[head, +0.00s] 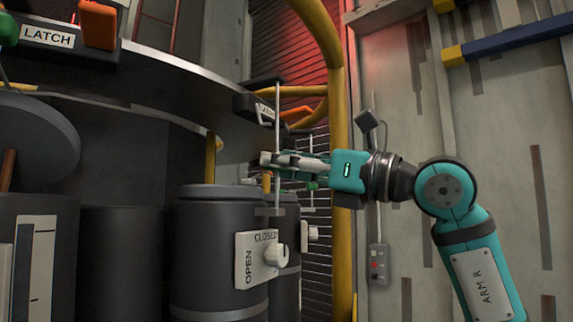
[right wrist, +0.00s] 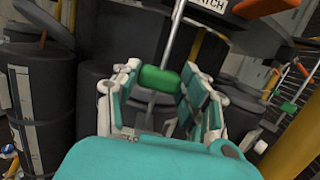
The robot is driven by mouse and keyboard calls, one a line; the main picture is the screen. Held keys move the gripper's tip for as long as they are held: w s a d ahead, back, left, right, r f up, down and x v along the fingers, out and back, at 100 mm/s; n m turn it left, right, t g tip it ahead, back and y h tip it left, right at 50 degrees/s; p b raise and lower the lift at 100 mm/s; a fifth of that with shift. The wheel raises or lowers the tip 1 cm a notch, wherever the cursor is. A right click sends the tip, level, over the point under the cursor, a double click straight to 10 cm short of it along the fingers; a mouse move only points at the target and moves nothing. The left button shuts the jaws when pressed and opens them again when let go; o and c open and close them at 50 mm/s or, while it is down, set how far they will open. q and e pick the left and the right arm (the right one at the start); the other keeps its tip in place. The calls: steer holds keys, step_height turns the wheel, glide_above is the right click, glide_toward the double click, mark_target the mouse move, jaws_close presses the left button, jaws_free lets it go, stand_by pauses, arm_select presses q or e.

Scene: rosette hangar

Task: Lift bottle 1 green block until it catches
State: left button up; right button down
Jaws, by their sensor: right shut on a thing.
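The green block sits on a thin upright rod (head: 278,120) and shows in the right wrist view (right wrist: 160,80) between my fingers. My right gripper (head: 270,163) is shut on it, with the fingers on either side. In the head view the fingers hide most of the block. The rod runs up to a dark latch housing (head: 255,108) with an orange lever (head: 297,114). A dark bottle (head: 215,260) stands below, with a white OPEN/CLOSED plate (head: 256,259) and knob. No bottle number can be read. My left gripper is not in view.
A second green block (right wrist: 289,107) hangs on another rod to the right. A yellow post (head: 340,200) stands close behind my gripper. A curved dark rack rim (head: 170,75) passes above the bottles. More dark bottles stand at the left. A LATCH label (head: 47,37) is at top left.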

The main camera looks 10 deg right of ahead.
step_height(320, 180, up, 8)
steer(key=p, duration=0.6)
steer(key=shift+r, duration=0.2)
stand_by(0.6)
steer(key=c, duration=0.7)
jaws_free()
steer(key=shift+s+d+f, duration=0.1)
steer(key=shift+f, duration=0.05)
steer(key=b+v, duration=0.3)
steer(key=v, duration=0.5)
steer(key=shift+s+d+f, duration=0.1)
steer(key=shift+s+d, duration=0.15)
steer(key=shift+d, duration=0.05)
